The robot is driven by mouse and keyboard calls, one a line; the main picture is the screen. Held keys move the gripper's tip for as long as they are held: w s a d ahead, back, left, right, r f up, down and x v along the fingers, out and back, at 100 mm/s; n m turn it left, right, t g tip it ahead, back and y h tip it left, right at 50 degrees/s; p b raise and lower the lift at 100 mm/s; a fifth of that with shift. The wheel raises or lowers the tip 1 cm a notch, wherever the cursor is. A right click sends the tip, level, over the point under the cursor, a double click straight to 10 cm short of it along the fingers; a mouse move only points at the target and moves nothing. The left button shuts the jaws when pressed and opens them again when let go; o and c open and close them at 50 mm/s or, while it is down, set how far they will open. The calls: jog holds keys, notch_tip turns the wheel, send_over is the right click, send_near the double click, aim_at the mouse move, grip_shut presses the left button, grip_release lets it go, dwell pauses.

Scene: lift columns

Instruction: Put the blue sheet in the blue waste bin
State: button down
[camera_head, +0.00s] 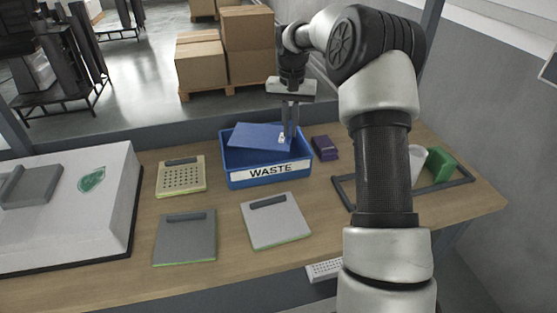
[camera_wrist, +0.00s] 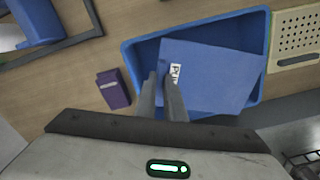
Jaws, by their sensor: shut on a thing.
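The blue waste bin (camera_head: 232,177) stands on the wooden table with a white WASTE label on its front. The blue sheet (camera_head: 252,135) is held over the bin's opening, tilted, and overlaps its back rim in the head view. My gripper (camera_head: 287,137) is shut on the sheet's right edge, near a small white label. In the wrist view the fingers (camera_wrist: 166,88) pinch the edge of the sheet (camera_wrist: 215,75), with the bin (camera_wrist: 130,50) around and below it. I cannot tell whether the sheet touches the bin.
A purple box (camera_head: 325,148) stands right of the bin. A perforated panel (camera_head: 181,183), a dark grey panel (camera_head: 184,243) and a light grey panel (camera_head: 275,226) lie nearby. A white machine (camera_head: 100,205) is at left. A dark frame (camera_head: 340,190) lies at right.

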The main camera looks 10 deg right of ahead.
jog(key=shift+d+f, duration=0.1)
jog(key=shift+d, duration=0.1)
jog(key=shift+d+f, duration=0.1)
jog(key=shift+f, duration=0.15)
notch_tip(320, 180, down, 9)
jog(key=shift+f+b, duration=0.2)
jog(key=shift+b, duration=0.25)
jog(key=shift+f, duration=0.1)
jog(key=c, duration=1.9)
grip_release()
jog(key=shift+o, duration=0.3)
